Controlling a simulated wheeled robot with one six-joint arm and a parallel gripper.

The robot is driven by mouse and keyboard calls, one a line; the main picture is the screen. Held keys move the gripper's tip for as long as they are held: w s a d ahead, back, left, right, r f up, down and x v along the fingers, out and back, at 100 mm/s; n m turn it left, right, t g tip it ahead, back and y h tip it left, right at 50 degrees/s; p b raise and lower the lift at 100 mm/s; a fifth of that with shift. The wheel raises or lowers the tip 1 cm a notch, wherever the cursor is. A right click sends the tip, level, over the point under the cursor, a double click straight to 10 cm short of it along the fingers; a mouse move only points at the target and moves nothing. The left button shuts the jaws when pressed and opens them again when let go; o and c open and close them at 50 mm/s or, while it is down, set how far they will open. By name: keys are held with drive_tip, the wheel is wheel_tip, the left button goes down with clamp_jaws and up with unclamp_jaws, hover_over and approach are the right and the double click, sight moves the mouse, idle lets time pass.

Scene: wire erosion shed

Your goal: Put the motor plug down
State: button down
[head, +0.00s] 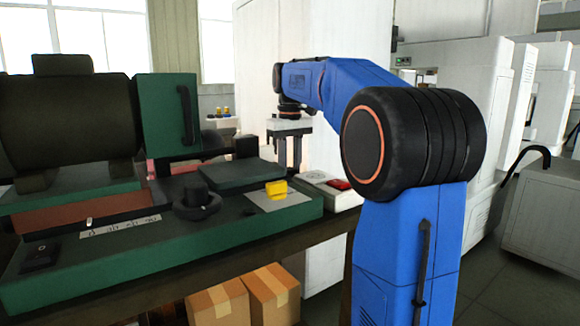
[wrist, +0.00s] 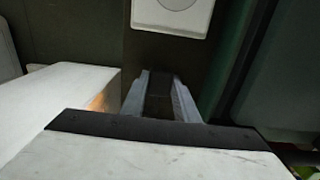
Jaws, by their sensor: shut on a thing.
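My gripper (head: 289,160) points downward above the back right of the green machine bench, its fingers looking dark in the head view. In the wrist view my gripper (wrist: 159,100) has its two pale fingers closed around a dark, blocky thing, which I take to be the motor plug (wrist: 159,88). Its lower end and any contact below are hard to make out in the shade. In the head view the plug cannot be told apart from the dark fingers.
A yellow block (head: 276,189) lies on a grey plate (head: 262,203) on the green bench (head: 240,226). A black knob (head: 196,193) stands left of it. A white box with a red switch (head: 338,184) sits at the right. Cardboard boxes (head: 218,305) are below.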

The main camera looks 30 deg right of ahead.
sight(290, 168)
drive_tip(key=c, duration=1.4)
unclamp_jaws()
wheel_tip(290, 168, up, 13)
drive_tip(key=shift+r, duration=0.1)
